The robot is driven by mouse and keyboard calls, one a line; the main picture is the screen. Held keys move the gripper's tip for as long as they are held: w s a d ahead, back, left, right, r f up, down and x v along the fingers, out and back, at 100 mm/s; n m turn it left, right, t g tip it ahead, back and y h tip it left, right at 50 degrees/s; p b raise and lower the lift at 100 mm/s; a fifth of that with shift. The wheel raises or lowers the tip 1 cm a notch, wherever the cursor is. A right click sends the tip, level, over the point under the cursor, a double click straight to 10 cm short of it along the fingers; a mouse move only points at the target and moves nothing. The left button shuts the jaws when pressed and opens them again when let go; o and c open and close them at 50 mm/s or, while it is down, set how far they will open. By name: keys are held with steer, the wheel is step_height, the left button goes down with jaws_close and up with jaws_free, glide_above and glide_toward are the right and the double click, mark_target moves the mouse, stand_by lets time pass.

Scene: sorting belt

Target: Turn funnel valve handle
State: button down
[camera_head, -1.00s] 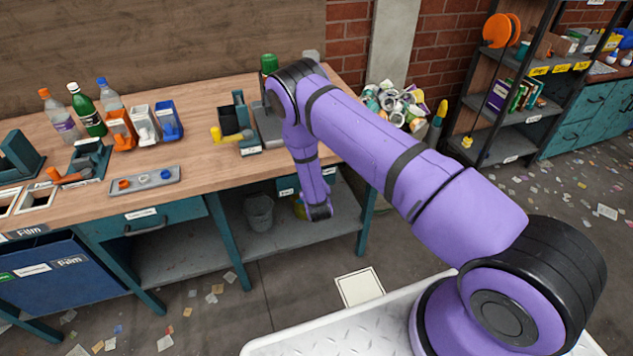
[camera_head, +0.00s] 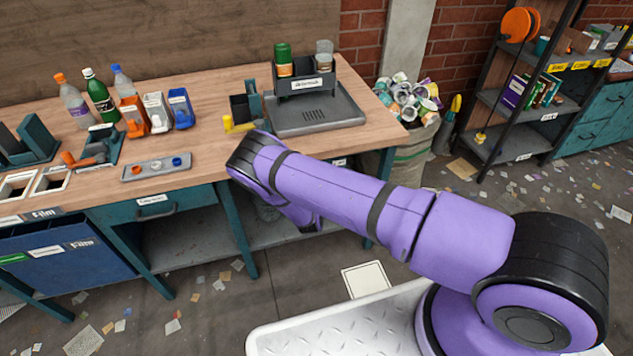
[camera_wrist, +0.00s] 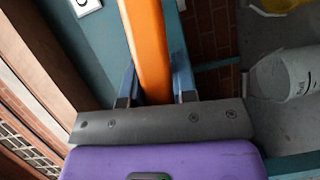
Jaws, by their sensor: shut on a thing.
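In the wrist view, my gripper (camera_wrist: 155,88) is shut on a long orange handle (camera_wrist: 148,40). The handle runs from between the two bluish fingers up to the top edge of the picture. It lies beside a teal panel (camera_wrist: 95,40). The funnel and the valve body cannot be made out. In the head view, my arm bends down at the front edge of the bench, and it hides my gripper and the orange handle.
On the wooden bench (camera_head: 215,150) are a grey tray (camera_head: 340,118) with a jar rack, several bottles, small bins, and a yellow-handled device (camera_head: 238,125). A full sack (camera_head: 410,160) stands right of the bench.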

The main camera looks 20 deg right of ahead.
steer(key=shift+a+f+n, duration=0.1)
steer(key=shift+f+n, duration=0.35)
steer(key=shift+n, duration=0.35)
steer(key=c, duration=0.9)
jaws_free()
steer(key=v, duration=1)
steer(key=shift+s+a+f, duration=0.15)
steer(key=shift+s+f, duration=0.1)
steer(key=shift+s, duration=0.1)
steer(key=shift+s, duration=0.1)
